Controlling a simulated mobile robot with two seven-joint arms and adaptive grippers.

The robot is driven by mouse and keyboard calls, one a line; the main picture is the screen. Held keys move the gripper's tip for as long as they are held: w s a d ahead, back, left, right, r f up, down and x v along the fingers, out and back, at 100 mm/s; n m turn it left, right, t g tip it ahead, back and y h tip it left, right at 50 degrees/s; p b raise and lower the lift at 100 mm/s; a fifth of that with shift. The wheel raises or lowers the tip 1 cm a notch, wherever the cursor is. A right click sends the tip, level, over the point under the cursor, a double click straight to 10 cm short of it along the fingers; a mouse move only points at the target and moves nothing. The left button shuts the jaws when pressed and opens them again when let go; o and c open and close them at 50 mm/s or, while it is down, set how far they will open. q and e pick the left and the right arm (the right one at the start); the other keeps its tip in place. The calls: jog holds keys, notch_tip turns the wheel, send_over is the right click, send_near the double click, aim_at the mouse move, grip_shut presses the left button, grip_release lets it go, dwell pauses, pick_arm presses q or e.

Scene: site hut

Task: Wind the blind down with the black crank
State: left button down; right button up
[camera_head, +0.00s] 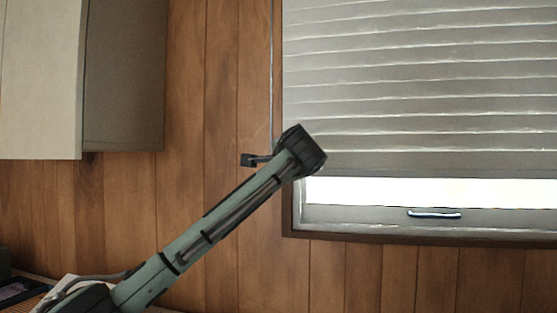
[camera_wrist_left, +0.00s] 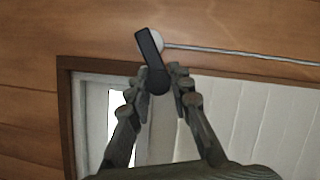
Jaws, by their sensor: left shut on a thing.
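The black crank (camera_wrist_left: 149,55) hangs at the lower end of a thin pale rod (camera_wrist_left: 240,53). My left gripper (camera_wrist_left: 160,80) has a finger on each side of the crank's lower black end in the left wrist view and is shut on it. In the head view a dark piece of the crank (camera_head: 249,160) shows left of my arm's dark end; my arm hides the rest and the fingers. The pale slatted blind (camera_head: 420,90) covers most of the window, with a bright strip below its bottom edge. My right gripper is in neither view.
The window frame (camera_head: 350,216) has a handle (camera_head: 434,214) on its lower rail. A pale wall cabinet (camera_head: 40,80) hangs at the upper left. The wood-panelled wall (camera_head: 225,60) between cabinet and window is bare around the rod. Some items lie at the lower left.

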pick_arm(q)
jog(key=shift+d+f+m+t, duration=0.1)
jog(key=shift+f+m+t, duration=0.2)
jog(key=shift+f+m, duration=0.45)
jog(key=shift+w+a+f+m+t+h+b, duration=0.2)
jog(key=shift+f+m+t, duration=0.45)
jog(key=shift+m, duration=1.05)
jog(key=shift+s+a+f+m+t+h+b, duration=0.1)
jog(key=shift+s+f+m+t+h+b, duration=0.35)
jog(key=shift+m, duration=1.3)
jog(key=shift+w+a+f+m+t+y+b, duration=0.1)
jog(key=shift+w+f+m+t, duration=0.25)
jog(key=shift+f+m+t, duration=0.9)
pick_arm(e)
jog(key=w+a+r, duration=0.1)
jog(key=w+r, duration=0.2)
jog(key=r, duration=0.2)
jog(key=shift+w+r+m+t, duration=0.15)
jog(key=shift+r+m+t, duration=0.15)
pick_arm(q)
jog(key=shift+r+m+g+h, duration=0.25)
jog(key=shift+r+m+g, duration=0.15)
jog(key=shift+m+g, duration=0.15)
jog(key=c, duration=1.4)
grip_release()
jog(key=shift+w+f, duration=0.1)
jog(key=shift+o, duration=0.2)
jog(key=shift+d, duration=0.1)
